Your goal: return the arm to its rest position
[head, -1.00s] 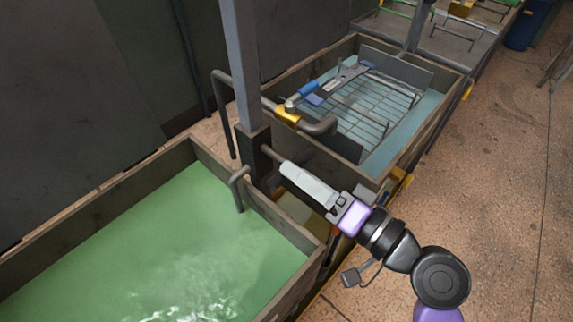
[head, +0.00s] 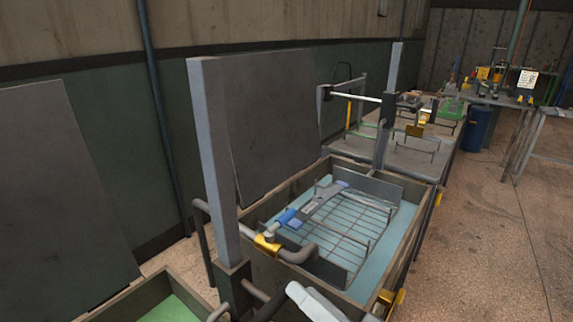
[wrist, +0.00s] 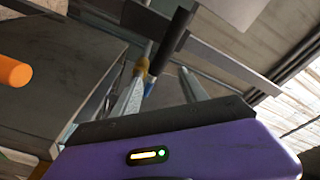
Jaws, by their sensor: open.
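My gripper (head: 300,296) shows only in part at the bottom edge of the head view, as a light grey finger piece beside the base of the grey post. The rest of my arm is out of that view. In the wrist view the two grey fingers (wrist: 165,88) stand apart with a gap between them, and nothing is held. The purple gripper body with a small lit indicator fills the bottom of that view.
A tank (head: 408,250) with pale blue liquid holds a wire rack (head: 345,235). A green-liquid tank (head: 172,310) is at the lower left. A grey post (head: 212,165) rises close to my gripper. Open floor (head: 480,240) lies to the right.

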